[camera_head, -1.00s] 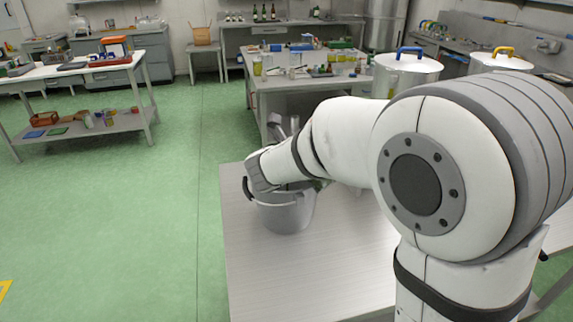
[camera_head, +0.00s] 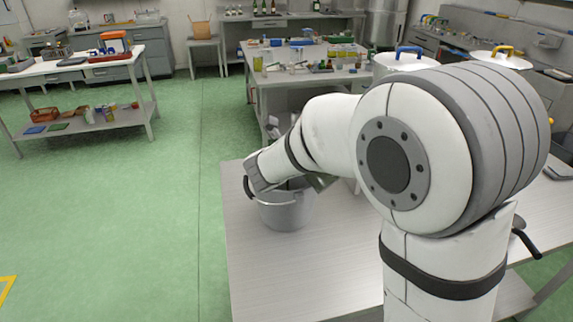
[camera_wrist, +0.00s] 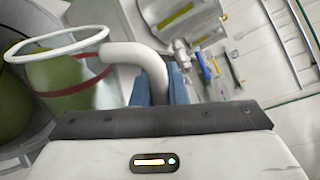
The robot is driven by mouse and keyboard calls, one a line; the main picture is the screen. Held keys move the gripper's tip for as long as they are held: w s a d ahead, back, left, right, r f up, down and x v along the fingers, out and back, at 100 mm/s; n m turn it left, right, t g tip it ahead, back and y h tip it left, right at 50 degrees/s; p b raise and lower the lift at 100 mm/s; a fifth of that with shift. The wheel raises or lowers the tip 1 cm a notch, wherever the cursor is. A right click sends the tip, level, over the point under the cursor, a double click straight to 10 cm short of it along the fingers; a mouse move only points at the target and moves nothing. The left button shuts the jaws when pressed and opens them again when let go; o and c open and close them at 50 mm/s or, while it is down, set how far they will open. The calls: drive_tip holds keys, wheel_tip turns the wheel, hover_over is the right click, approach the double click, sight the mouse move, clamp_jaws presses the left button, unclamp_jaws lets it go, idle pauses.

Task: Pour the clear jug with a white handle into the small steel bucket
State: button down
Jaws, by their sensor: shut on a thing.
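The small steel bucket (camera_head: 287,212) stands upright on the near table in the head view, with a dark handle at its left. My gripper (camera_wrist: 160,88) is shut on the white handle (camera_wrist: 142,52) of the clear jug (camera_wrist: 62,80), between blue fingers. The jug has a white rim and a red band, and green shows through its wall. In the head view my wrist is over the bucket's rim and hides my fingers and most of the jug. A curved grey wall with dark green inside (camera_wrist: 12,95) lies beside the jug; I cannot tell whether liquid is flowing.
The near table (camera_head: 262,270) is bare in front of the bucket. Two large lidded pots (camera_head: 402,62) stand behind my arm. A bench (camera_head: 300,75) with bottles and containers stands behind. Green floor is open at left.

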drive_tip(key=shift+w+a+n+p, duration=0.55)
drive_tip(key=shift+n+p, duration=0.45)
drive_tip(key=shift+p, duration=2.2)
drive_tip(key=shift+w+a+r+n+g+h+p, duration=0.25)
drive_tip(key=shift+w+a+n+p, duration=0.1)
drive_tip(key=shift+w+a+p, duration=0.25)
drive_tip(key=shift+w+a+r+n+g+h+p, duration=0.15)
drive_tip(key=shift+w+a+r+n+p, duration=0.15)
drive_tip(key=shift+p, duration=0.4)
drive_tip(key=shift+w+a+f+n+p, duration=0.2)
drive_tip(key=shift+w+a+n+p, duration=0.15)
drive_tip(key=shift+n, duration=0.1)
idle(0.5)
